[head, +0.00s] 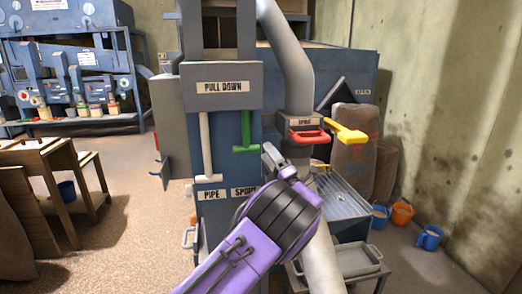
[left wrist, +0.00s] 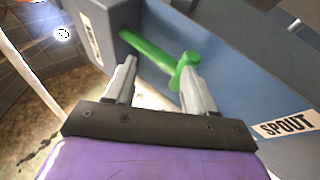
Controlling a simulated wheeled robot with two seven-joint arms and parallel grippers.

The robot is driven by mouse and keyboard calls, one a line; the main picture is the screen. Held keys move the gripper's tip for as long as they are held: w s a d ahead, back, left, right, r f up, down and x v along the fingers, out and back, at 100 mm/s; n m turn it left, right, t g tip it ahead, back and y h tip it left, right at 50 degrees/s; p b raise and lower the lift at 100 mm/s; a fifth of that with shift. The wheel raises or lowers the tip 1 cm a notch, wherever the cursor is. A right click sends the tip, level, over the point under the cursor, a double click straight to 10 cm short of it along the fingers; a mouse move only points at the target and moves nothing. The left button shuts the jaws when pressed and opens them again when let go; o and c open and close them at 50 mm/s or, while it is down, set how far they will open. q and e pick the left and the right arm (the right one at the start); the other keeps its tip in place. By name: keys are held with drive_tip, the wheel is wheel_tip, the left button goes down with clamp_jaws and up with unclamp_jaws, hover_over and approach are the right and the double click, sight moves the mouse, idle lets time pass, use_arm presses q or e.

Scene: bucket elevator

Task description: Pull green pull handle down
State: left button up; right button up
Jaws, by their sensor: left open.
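The green pull handle (head: 246,134) hangs from the blue-grey machine front, below a "PULL DOWN" label (head: 222,87), with a short crossbar at its lower end. My left gripper (head: 275,157) is just right of and below this crossbar in the head view. In the left wrist view, the green handle (left wrist: 150,50) lies just beyond the open left gripper (left wrist: 159,65). Its stem points between the fingers, and its crossbar overlaps the right fingertip. I cannot tell whether they touch. My right gripper is not in view.
A white pull handle (head: 206,145) hangs left of the green one. A red handle (head: 309,136) and a yellow handle (head: 345,132) stick out to the right, near a grey pipe (head: 290,60). A wooden table (head: 40,160) stands at left. Buckets (head: 402,214) stand at right.

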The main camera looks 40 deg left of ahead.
use_arm(q)
wheel_tip(320, 180, down, 4)
drive_tip(key=p, duration=0.1)
drive_tip(key=f+p+x, duration=0.1)
drive_tip(key=p+x, duration=0.1)
drive_tip(key=x, duration=0.5)
drive_tip(key=shift+a+p, duration=0.35)
drive_tip(key=shift+p, duration=0.05)
clamp_jaws()
wheel_tip(320, 180, down, 4)
drive_tip(key=b, duration=0.4)
drive_tip(key=shift+r, duration=0.2)
